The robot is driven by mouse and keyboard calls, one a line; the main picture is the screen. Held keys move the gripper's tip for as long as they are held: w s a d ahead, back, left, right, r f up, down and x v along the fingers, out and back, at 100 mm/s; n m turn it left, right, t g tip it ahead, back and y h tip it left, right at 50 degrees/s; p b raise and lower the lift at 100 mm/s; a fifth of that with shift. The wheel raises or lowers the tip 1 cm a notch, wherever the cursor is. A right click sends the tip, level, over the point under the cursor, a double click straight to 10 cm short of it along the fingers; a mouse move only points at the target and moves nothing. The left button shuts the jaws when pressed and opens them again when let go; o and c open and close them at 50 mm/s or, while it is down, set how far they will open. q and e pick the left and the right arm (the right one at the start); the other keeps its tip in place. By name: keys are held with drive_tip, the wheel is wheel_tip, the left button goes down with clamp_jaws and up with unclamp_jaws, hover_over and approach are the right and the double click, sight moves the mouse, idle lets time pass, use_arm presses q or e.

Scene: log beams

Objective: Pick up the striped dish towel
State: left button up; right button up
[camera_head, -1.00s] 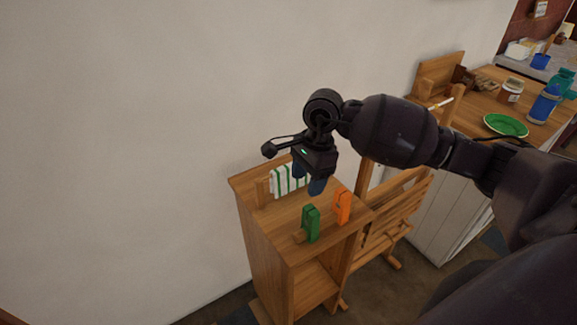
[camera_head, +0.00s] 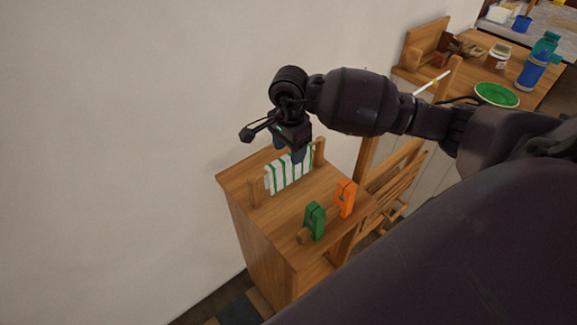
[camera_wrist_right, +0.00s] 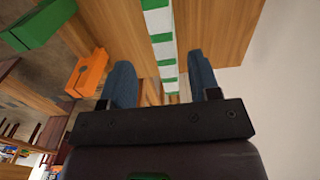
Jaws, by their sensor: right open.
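The green-and-white striped dish towel (camera_head: 288,174) hangs on a small wooden rack on top of the wooden cabinet (camera_head: 244,172). My right gripper (camera_head: 291,153) is above the towel's upper edge, pointing down. In the right wrist view the towel (camera_wrist_right: 161,40) runs as a narrow strip between the two open blue fingers of the gripper (camera_wrist_right: 162,80). The fingers stand on either side of it, with gaps showing. The rack's far post (camera_head: 319,152) is beside the towel. My left gripper is not in view.
A green clothespin (camera_head: 314,221) and an orange clothespin (camera_head: 345,199) stand on a wooden bar at the cabinet's front. A wall is close behind. A table at the right holds a green plate (camera_head: 496,94) and a blue bottle (camera_head: 535,68).

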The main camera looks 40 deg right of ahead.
sight(289, 155)
drive_tip(key=shift+w+d+f, duration=0.1)
drive_tip(key=shift+w+f, duration=0.05)
drive_tip(key=shift+f, duration=1.2)
drive_tip(key=shift+w+d+f, duration=0.1)
drive_tip(key=shift+w+f, duration=0.05)
drive_tip(key=shift+f, duration=1.15)
drive_tip(key=c, duration=1)
